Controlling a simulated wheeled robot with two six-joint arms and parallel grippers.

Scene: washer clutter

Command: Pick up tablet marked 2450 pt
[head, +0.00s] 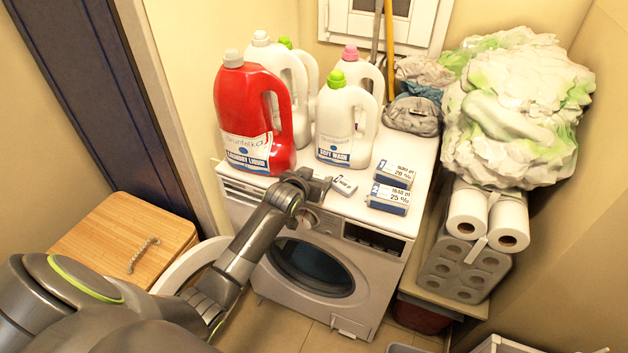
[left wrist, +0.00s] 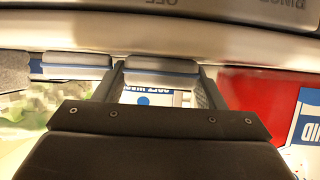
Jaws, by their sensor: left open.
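A small white tablet box (head: 344,185) lies on the washer top near its front edge. Its marking is too small to read in the head view. My left gripper (head: 321,187) is just left of this box, low over the washer's front edge. In the left wrist view, the fingers of my left gripper (left wrist: 162,80) are spread, with a pale blue-edged box (left wrist: 162,65) between them; contact cannot be told. My right gripper is not in view.
The white washer (head: 335,235) carries a red detergent bottle (head: 255,120), a white soft wash bottle (head: 345,120) and more bottles behind. Grey cloth (head: 412,116) lies at the back right. Paper rolls (head: 467,213) stand right of the washer. Bare washer top shows between bottles and boxes.

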